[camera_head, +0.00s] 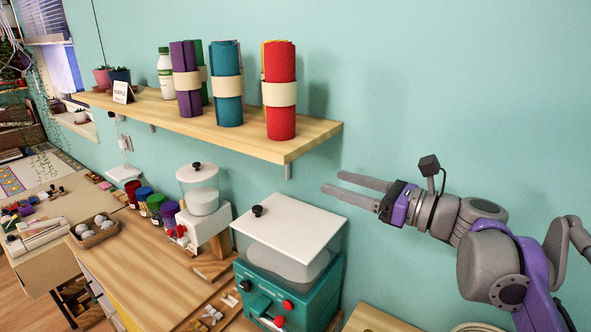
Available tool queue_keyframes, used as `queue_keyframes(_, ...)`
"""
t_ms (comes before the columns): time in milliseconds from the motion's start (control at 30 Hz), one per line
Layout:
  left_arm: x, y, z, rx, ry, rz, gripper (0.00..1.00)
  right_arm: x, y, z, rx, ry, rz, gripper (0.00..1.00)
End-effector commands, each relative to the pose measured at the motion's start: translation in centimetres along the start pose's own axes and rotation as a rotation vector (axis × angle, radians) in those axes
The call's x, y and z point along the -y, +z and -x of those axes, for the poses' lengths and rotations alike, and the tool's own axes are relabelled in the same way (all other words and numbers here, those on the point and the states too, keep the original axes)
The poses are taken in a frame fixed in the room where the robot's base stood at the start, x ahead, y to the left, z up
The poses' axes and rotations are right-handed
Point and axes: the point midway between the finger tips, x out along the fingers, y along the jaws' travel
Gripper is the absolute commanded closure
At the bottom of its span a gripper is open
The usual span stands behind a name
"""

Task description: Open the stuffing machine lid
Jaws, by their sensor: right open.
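The stuffing machine (262,287) is a teal box with red and black knobs on its front, standing on the wooden counter. Its upper part is clear, and a flat white lid (300,222) with a small black knob (258,211) lies closed on top. My right gripper (332,182) is open and empty. It is in the air above and to the right of the lid, below the shelf's right end, with its fingers pointing left. It does not touch the machine. My left gripper is not in view.
A wooden shelf (235,142) with rolled fabrics, including a red roll (281,115), hangs above the counter. A smaller white machine (206,205) with a clear container stands to the left, beside several coloured jars. A basket (97,235) sits further left. The wall at right is bare.

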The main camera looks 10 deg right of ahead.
Motion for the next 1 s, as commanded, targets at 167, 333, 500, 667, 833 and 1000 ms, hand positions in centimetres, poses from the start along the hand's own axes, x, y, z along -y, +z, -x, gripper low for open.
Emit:
queue_keyframes(167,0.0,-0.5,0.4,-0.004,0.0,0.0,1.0,-0.2,0.1,-3.6,-0.001,0.007,0.003,0.37)
queue_keyframes(333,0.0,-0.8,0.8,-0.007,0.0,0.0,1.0,-0.2,0.0,-6.7,-0.002,0.006,0.004,0.37)
queue_keyframes(500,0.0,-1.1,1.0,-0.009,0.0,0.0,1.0,-0.2,0.0,-8.7,-0.002,0.003,0.004,0.37)
queue_keyframes(667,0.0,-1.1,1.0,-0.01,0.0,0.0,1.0,-0.1,-0.1,-9.3,-0.003,0.002,0.005,0.37)
queue_keyframes(833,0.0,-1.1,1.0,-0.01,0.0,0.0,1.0,-0.1,-0.1,-9.4,-0.004,0.001,0.005,0.37)
queue_keyframes(1000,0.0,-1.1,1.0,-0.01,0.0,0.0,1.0,-0.1,-0.1,-9.4,-0.004,0.001,0.005,0.55)
